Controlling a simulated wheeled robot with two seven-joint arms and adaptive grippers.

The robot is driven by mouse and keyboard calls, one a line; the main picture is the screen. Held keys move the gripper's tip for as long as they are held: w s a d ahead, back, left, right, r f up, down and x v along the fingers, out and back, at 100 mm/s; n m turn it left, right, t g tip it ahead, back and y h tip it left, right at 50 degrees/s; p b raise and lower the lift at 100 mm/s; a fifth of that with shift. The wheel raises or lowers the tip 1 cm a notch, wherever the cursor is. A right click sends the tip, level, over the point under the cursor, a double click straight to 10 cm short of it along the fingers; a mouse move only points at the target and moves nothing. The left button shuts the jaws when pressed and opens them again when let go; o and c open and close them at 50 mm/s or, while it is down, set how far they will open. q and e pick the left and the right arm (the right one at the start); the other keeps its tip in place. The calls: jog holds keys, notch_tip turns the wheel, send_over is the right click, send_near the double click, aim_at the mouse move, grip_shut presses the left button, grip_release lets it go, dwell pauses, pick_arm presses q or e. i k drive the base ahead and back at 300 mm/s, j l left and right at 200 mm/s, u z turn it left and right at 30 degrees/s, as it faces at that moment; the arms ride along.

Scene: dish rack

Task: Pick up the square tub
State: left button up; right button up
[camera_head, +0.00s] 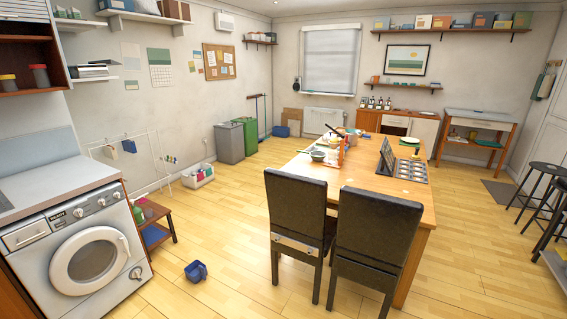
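A small blue tub (196,271) sits on the wooden floor in the lower left, in front of the washing machine and apart from it. It looks box-like and is seen from above at an angle; I cannot make out its inside clearly. Another blue container (281,131) is on the floor by the far wall, too small to tell its shape. Neither of my grippers is in view.
A washing machine (90,255) and a low wooden stand (153,225) are at the left. Two dark chairs (295,215) stand at a wooden table (410,190) with dishes and a rack. The floor between them and the tub is clear.

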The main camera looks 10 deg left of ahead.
aim_at(197, 271)
jog(key=i+j+z, duration=0.1)
jog(key=j, duration=0.5)
jog(key=i+j+z, duration=0.1)
jog(key=j, duration=0.45)
jog(key=i+j+z, duration=0.1)
jog(key=j, duration=0.5)
jog(key=i+j+z, duration=0.1)
jog(key=j, duration=0.5)
jog(key=i+j, duration=0.1)
jog(key=j, duration=0.4)
jog(key=i+j+z, duration=0.1)
jog(key=j, duration=0.35)
jog(key=i+j, duration=0.1)
jog(key=j, duration=0.4)
jog(key=i+j+z, duration=0.1)
jog(key=j, duration=0.4)
